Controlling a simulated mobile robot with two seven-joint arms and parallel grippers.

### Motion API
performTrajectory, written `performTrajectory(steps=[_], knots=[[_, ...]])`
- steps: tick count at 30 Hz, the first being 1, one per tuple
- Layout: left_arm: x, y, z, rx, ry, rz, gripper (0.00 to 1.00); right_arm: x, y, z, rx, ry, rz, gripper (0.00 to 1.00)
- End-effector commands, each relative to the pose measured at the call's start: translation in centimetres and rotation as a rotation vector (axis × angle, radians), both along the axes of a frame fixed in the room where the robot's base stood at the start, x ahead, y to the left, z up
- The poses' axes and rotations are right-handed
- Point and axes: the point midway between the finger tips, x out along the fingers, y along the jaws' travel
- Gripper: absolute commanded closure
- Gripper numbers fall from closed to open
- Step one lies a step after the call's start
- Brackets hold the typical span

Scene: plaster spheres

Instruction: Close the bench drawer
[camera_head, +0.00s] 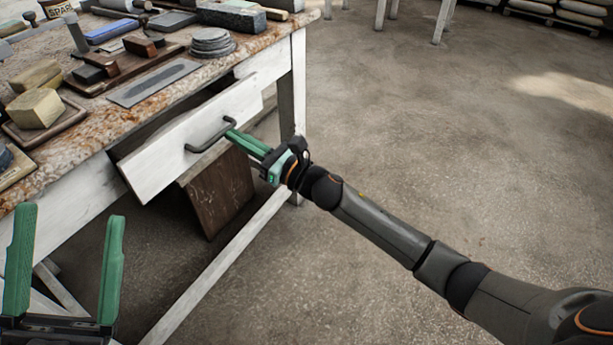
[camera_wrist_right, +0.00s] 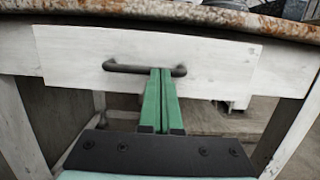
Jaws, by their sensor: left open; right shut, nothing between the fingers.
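The bench drawer (camera_head: 168,160) has a white front that stands out from the bench frame, so it is partly open. Its dark bar handle (camera_head: 206,142) also shows in the right wrist view (camera_wrist_right: 128,68). My right gripper (camera_head: 232,133) is shut and empty, its green fingers together and their tips at the right part of the handle. In the right wrist view the fingers (camera_wrist_right: 162,80) overlap the handle's right end; I cannot tell whether they touch it. My left gripper (camera_head: 66,235) is open and empty at the lower left, in front of the bench.
The bench top (camera_head: 238,52) carries wooden blocks (camera_head: 36,108), a stack of grey discs (camera_head: 212,42), a flat metal plate (camera_head: 153,83) and several tools. A brown board (camera_head: 219,190) leans below the drawer. The concrete floor (camera_head: 430,130) to the right is clear.

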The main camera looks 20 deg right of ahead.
Motion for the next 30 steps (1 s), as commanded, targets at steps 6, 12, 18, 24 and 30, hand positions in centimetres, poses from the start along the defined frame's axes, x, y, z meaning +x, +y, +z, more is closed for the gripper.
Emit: performTrajectory(steps=[6,12,18,24,30], knots=[[0.1,-0.2,-2.5,-0.018,0.02,-0.023,0.2,3.3,2.6,-0.3,0.001,-0.002,0.001,1.0],[0.2,-0.2,-3.2,-0.028,0.035,-0.03,0.2,4.6,3.6,-0.1,0.001,0.001,0.0,1.0],[0.2,-0.3,-3.3,-0.023,0.036,-0.036,0.2,4.9,3.8,0.1,0.001,0.001,-0.004,1.0],[0.2,-0.4,-3.3,-0.018,0.035,-0.038,0.2,4.9,3.8,0.2,0.003,0.001,-0.005,1.0],[0.1,-0.4,-3.4,-0.018,0.033,-0.038,0.2,5.0,3.5,0.1,0.004,0.0,-0.005,1.0]])
